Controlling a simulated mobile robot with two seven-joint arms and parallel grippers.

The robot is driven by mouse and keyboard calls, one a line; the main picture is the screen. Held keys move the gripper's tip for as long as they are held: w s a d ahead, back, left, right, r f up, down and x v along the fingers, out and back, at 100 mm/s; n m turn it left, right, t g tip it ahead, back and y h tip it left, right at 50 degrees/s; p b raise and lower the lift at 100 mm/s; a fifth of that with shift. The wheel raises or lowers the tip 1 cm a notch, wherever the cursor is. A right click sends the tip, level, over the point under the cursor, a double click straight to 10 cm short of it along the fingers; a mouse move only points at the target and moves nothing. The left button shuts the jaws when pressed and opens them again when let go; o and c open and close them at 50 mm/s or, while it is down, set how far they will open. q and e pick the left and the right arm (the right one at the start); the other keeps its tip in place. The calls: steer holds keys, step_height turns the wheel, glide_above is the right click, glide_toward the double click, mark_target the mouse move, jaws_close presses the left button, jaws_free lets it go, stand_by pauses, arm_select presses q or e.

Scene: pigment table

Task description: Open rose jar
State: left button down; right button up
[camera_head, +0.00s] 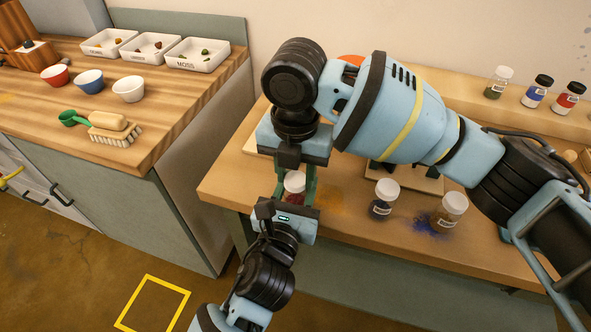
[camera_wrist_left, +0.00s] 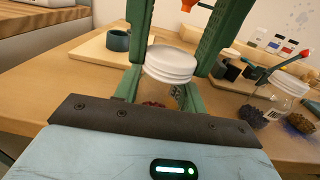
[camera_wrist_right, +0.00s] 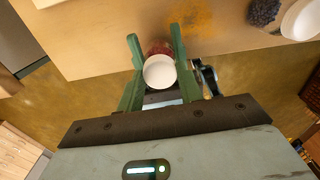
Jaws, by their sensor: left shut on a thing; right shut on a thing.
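The rose jar (camera_head: 294,186), a small clear jar with dark red contents and a white lid (camera_wrist_left: 170,64), stands near the table's front left edge. My left gripper (camera_head: 287,203) is shut on the jar's body from the front. My right gripper (camera_head: 294,178) reaches down from above and is shut on the lid, with a green finger on each side. In the right wrist view the lid's round top (camera_wrist_right: 159,72) lies between the fingers, with red contents showing just beyond it. Fingers hide much of the jar; I cannot tell whether the lid is loose.
Two white-lidded jars, one dark blue (camera_head: 382,206) and one brownish (camera_head: 445,214) with blue powder around it, stand to the right. Orange powder (camera_head: 331,201) lies between. Several jars line the back shelf (camera_head: 443,84). A side counter (camera_head: 180,108) with bowls and trays is left.

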mark_target(295, 179)
steer(key=n, duration=1.3)
steer(key=shift+r, duration=0.3)
steer(key=shift+r, duration=0.75)
steer(key=shift+r, duration=0.15)
steer(key=shift+r, duration=1.95)
arm_select(q)
steer(key=c, duration=0.7)
jaws_free()
steer(key=shift+c, duration=0.2)
